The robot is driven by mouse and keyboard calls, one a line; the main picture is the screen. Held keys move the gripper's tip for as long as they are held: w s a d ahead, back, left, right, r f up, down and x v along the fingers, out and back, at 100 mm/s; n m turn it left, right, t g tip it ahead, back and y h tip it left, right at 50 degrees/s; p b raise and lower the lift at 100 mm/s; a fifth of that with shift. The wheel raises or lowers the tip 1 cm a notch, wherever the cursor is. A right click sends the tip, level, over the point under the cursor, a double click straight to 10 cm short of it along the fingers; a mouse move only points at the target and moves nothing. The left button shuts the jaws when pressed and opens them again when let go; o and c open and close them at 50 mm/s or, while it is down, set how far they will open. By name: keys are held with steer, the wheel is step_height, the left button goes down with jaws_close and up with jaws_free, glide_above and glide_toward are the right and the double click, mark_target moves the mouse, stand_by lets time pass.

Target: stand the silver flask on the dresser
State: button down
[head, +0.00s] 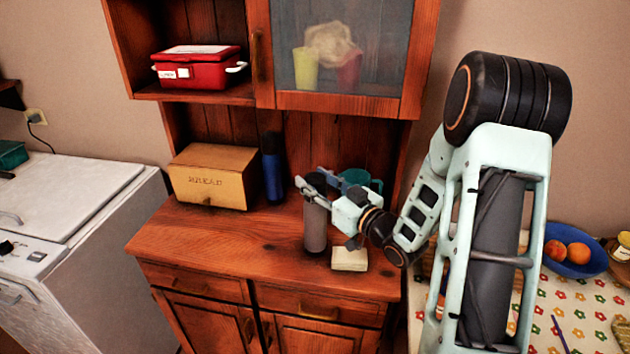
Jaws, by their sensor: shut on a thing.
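The silver flask (315,232) is a grey upright cylinder at the front middle of the dresser (222,238) top. My gripper (316,188) is shut around the upper part of the flask, reaching in from the right. The flask's base appears to be on or just above the wood; I cannot tell which. The fingers hide part of the flask's top.
A bread box (212,178) and a blue bottle (272,168) stand behind to the left. A teal mug (356,178) is behind my gripper. A cream block (349,259) lies just right of the flask. The dresser's front left is clear.

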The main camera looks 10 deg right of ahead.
steer(key=c, duration=1.2)
jaws_free()
steer(key=b+v, duration=0.1)
steer(key=v, duration=1.1)
steer(key=shift+r, duration=0.1)
